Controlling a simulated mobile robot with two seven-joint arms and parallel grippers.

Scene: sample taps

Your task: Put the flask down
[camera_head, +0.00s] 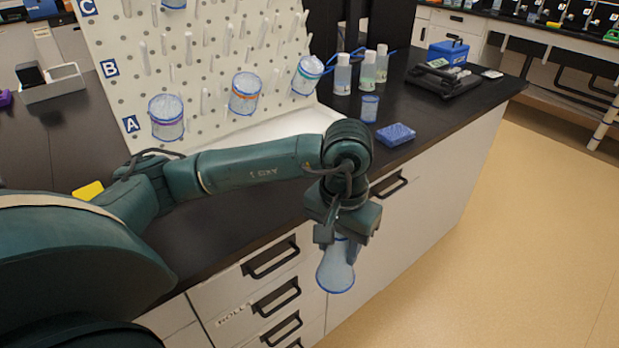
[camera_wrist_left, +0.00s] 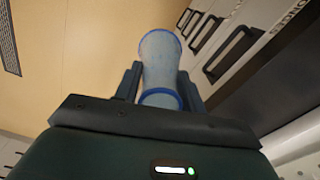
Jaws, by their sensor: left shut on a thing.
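The flask (camera_head: 336,273) is a pale blue translucent vessel with a darker blue rim. My left gripper (camera_head: 341,238) is shut on it and holds it in front of the counter's drawers, out past the counter's front edge. In the left wrist view the flask (camera_wrist_left: 160,66) sits between the two fingers of my left gripper (camera_wrist_left: 160,90), with a blue ring at each end. The black countertop (camera_head: 431,118) lies behind the gripper in the head view. My right gripper is in neither view.
A white pegboard (camera_head: 222,42) holds several flasks with coloured bands. Bottles (camera_head: 343,74), a small clear jar (camera_head: 369,107), a blue block (camera_head: 395,134) and a black device (camera_head: 443,79) stand on the counter. Bare countertop shows right of the blue block.

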